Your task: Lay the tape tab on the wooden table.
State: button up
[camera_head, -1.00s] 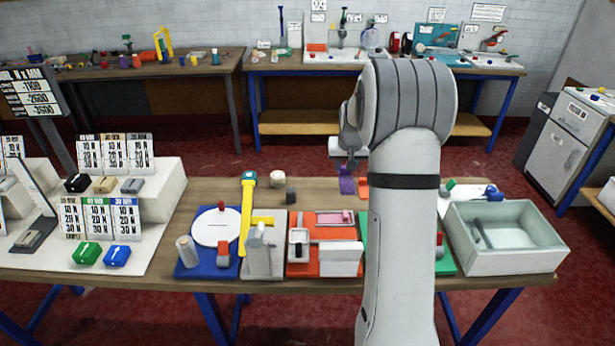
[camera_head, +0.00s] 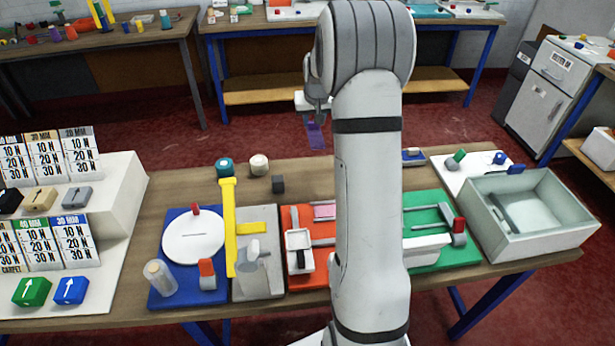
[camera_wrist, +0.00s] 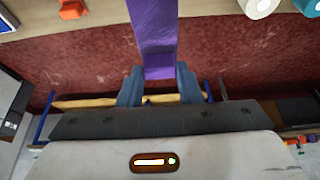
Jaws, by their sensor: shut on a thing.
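The tape tab is a flat purple strip (camera_head: 316,135), held in my gripper (camera_head: 316,112), which is shut on it. In the head view it hangs in front of the red floor, just above the table's back edge in the picture. In the wrist view the purple strip (camera_wrist: 155,28) extends up from between the two blue-grey fingertips (camera_wrist: 157,72), and its far end leaves the frame. The wooden table (camera_head: 308,181) lies below; a strip of its top shows in the wrist view (camera_wrist: 108,13). The tab is apart from the table in the head view.
Blue, grey, orange and green fixtures fill the front. A pale bin (camera_head: 530,250) stands right. Bare wood shows behind the orange fixture.

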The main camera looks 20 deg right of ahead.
aim_at(313, 128)
jog(key=f+b, duration=0.2)
jog(key=f, duration=0.1)
jog(key=f+b, duration=0.1)
jog(key=shift+w+a+f+b, duration=0.15)
jog(key=shift+w+f+b, duration=0.1)
jog(key=shift+f+b, duration=0.1)
notch_tip(313, 128, down, 10)
jog(key=shift+p, duration=0.6)
jog(key=o, duration=0.5)
jog(key=shift+f, duration=0.2)
jog(key=o, duration=0.5)
jog(key=shift+c, duration=0.2)
jog(key=shift+r, duration=0.1)
